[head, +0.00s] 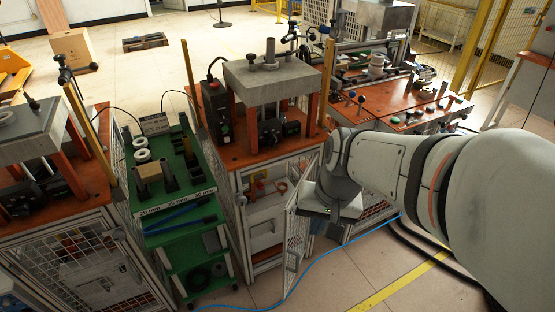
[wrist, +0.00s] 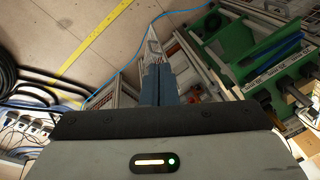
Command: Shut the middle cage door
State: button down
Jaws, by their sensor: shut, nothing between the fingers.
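The middle cage door (head: 292,238) is a narrow metal-framed mesh panel. It stands open, swung outward from the right side of the middle cabinet (head: 238,230), whose shelves show inside. My gripper's fingers (wrist: 159,84) are shut with nothing between them in the wrist view. They point at a pale metal frame end (wrist: 153,42) that looks like the door. Whether they touch it I cannot tell. In the head view the gripper's body is just right of the door, and its fingertips are not clearly visible.
A green trolley (head: 180,222) with rings and blue tools stands left of the cabinet. The left cage (head: 85,275) is beyond it. A blue hose (head: 345,243) and black cables lie on the floor. Open floor with a yellow line (head: 400,283) lies in front.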

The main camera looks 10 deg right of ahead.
jog(key=w+d+f+m+t+y+b, duration=0.1)
jog(key=w+d+f+m+y, duration=0.2)
jog(key=f+m, duration=0.45)
jog(key=w+d+f+m+t+y+b, duration=0.1)
jog(key=w+d+f+m+b, duration=0.1)
jog(key=w+d+f+m, duration=0.35)
jog(key=w+d+f+m+t+y+b, duration=0.1)
jog(key=w+d+f+m+y, duration=0.1)
jog(key=w+f+m, duration=0.55)
jog(key=b, duration=0.1)
send_near(287, 233)
jog(key=shift+m, duration=0.45)
jog(key=x, duration=0.5)
jog(key=shift+s+d+f, duration=0.1)
jog(key=shift+d+f, duration=0.05)
jog(key=shift+f, duration=0.35)
jog(key=shift+w+a, duration=0.3)
jog(key=shift+a, duration=0.05)
jog(key=shift+d, duration=0.1)
